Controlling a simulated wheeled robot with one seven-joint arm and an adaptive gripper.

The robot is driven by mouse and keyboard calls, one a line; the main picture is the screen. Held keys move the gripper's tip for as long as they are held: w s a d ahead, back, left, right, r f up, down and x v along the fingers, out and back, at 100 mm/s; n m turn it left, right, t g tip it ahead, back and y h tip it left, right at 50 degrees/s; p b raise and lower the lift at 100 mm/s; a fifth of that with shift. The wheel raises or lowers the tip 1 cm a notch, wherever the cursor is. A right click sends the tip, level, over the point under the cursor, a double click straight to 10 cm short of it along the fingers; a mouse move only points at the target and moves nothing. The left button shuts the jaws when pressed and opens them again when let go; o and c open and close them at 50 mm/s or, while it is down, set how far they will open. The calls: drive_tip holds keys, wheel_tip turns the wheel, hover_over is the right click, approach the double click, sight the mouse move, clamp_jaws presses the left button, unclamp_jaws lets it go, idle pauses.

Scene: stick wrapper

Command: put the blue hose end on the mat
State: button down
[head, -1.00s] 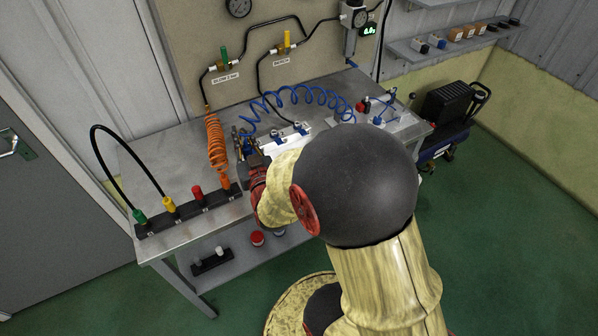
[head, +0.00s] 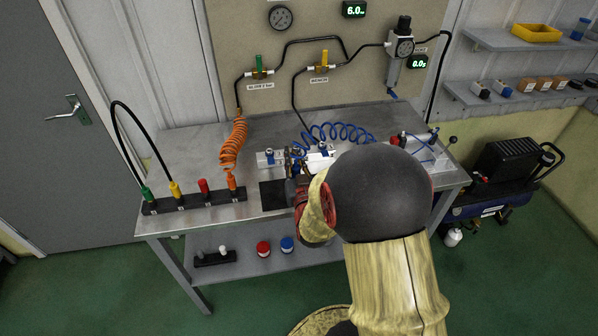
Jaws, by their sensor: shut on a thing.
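The blue coiled hose (head: 338,132) runs along the back of the bench and comes down toward my gripper (head: 294,170). My gripper is shut, just above the bench, with its fingers small and partly hidden by the wrist. It appears to hold the blue hose end, which I cannot make out clearly. The mat is a black square (head: 271,195) near the bench's front edge. Its left part is bare. My gripper is at its right side, and my wrist may hide part of the mat.
A black rack (head: 190,203) with coloured connectors stands left of the mat. The orange coiled hose (head: 233,145) hangs to its orange connector. A metal fixture (head: 268,158) lies behind the mat. Valves and gauges are on the back panel (head: 300,95). A compressor (head: 503,170) stands at right.

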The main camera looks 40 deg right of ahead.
drive_tip(key=shift+w+d+f+b, duration=0.45)
drive_tip(key=shift+d+f+b, duration=0.25)
drive_tip(key=shift+f, duration=0.8)
drive_tip(key=shift+w+d+f+b, duration=0.5)
drive_tip(key=shift+d+f, duration=0.3)
drive_tip(key=shift+f, duration=0.75)
drive_tip(key=shift+w+d+f+b, duration=0.4)
drive_tip(key=shift+d+f+b, duration=0.3)
drive_tip(key=shift+f, duration=0.8)
drive_tip(key=shift+f, duration=0.2)
drive_tip(key=c, duration=1.7)
unclamp_jaws()
drive_tip(key=shift+r, duration=0.15)
